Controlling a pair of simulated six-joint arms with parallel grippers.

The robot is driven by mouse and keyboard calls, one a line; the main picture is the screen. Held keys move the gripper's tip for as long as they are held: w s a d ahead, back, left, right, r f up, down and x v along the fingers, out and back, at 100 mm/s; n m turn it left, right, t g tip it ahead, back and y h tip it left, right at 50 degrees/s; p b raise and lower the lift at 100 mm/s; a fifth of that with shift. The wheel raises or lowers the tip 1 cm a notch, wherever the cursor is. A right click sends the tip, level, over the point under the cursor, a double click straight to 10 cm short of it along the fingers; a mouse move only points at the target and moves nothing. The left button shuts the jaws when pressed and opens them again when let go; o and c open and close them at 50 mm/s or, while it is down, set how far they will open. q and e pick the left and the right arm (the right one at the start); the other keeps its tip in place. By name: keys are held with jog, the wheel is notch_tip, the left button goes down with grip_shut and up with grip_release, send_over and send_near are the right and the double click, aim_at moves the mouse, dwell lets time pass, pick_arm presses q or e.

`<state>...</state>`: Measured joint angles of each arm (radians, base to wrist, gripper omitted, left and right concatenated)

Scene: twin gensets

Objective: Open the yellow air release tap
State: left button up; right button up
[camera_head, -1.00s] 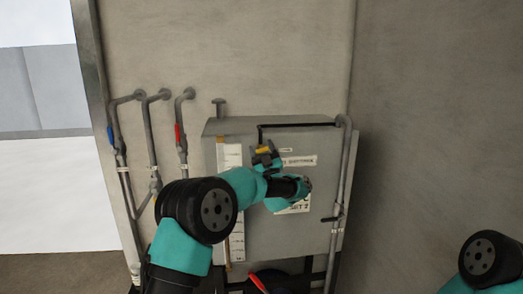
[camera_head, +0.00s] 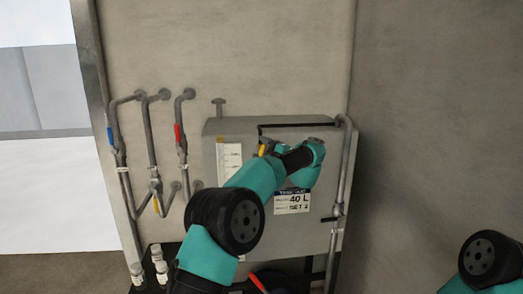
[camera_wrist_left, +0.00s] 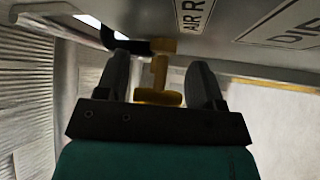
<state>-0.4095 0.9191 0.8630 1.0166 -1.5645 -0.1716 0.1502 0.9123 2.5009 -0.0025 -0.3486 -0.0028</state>
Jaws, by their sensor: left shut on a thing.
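The yellow air release tap (camera_head: 262,150) is on the upper front of the grey tank (camera_head: 325,170), under a black pipe. In the head view its visible yellow part points down, partly hidden by my gripper. In the left wrist view the tap's yellow stem and handle (camera_wrist_left: 158,72) lie between my two dark fingers, beside a label reading "AIR R". My left gripper (camera_head: 270,147) is shut on the tap; it also shows in the left wrist view (camera_wrist_left: 160,80). My right gripper is out of view.
Pipes with a blue lever (camera_head: 110,136) and a red lever (camera_head: 178,133) run up the wall at left. A grey pipe (camera_head: 344,170) runs down the tank's right side. White bottles (camera_head: 157,258) stand at lower left. The right wall is bare.

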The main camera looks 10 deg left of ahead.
pick_arm(q)
jog(key=shift+n+g+h, duration=0.7)
jog(key=shift+n+h, duration=0.2)
jog(key=shift+n, duration=0.4)
jog(key=o, duration=0.8)
jog(key=v, duration=1.7)
jog(key=shift+d, duration=0.15)
